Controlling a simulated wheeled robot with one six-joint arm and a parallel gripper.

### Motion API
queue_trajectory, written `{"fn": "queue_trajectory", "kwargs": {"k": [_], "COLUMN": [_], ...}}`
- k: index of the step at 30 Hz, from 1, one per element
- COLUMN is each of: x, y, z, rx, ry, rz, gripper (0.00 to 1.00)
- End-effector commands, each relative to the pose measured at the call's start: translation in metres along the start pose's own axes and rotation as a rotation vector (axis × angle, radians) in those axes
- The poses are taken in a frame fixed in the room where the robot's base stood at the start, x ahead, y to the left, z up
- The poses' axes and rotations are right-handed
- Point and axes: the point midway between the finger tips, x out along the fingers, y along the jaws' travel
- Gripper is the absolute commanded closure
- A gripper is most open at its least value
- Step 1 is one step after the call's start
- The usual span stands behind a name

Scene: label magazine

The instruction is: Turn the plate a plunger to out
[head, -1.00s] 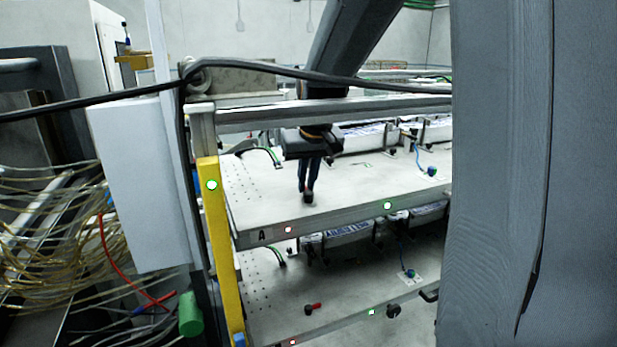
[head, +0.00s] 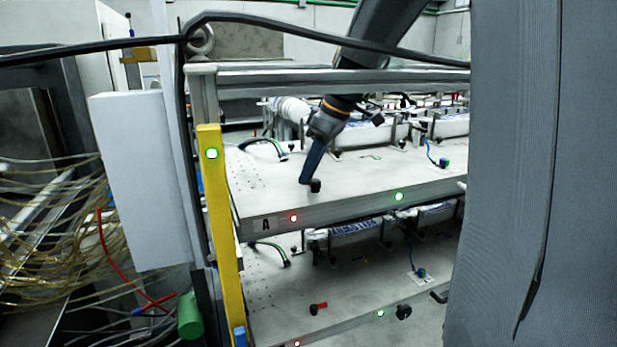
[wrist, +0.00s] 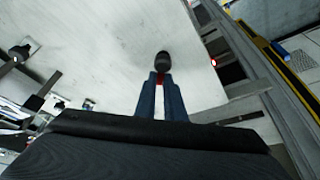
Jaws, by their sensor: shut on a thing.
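Plate A (head: 375,172) is the upper pale plate, with an "A" label on its front edge. Its plunger (head: 315,186) shows a black round knob near the front left of the plate. In the wrist view the plunger's black knob (wrist: 163,62) stands just beyond my fingertips, with a bit of red between them. My gripper (head: 304,181) is shut on the plunger's red part, the fingers slanting down from the upper right. It also shows in the wrist view (wrist: 160,80). The fingers hide most of the red part.
A lower plate (head: 345,275) carries a similar plunger (head: 318,309) with its red part pointing right. A yellow post (head: 218,240) stands at the left. A rail (head: 330,77) and a black cable cross above plate A. A grey panel (head: 510,200) blocks the right.

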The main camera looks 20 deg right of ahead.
Motion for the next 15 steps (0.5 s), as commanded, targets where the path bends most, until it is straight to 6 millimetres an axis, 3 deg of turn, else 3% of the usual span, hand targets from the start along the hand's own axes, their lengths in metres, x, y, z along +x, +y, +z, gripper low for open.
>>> {"fn": "queue_trajectory", "kwargs": {"k": [15], "x": [-0.0008], "y": [-0.0023], "z": [0.0002], "rx": [-0.209], "ry": [-0.001], "rz": [-0.082], "gripper": [1.00]}}
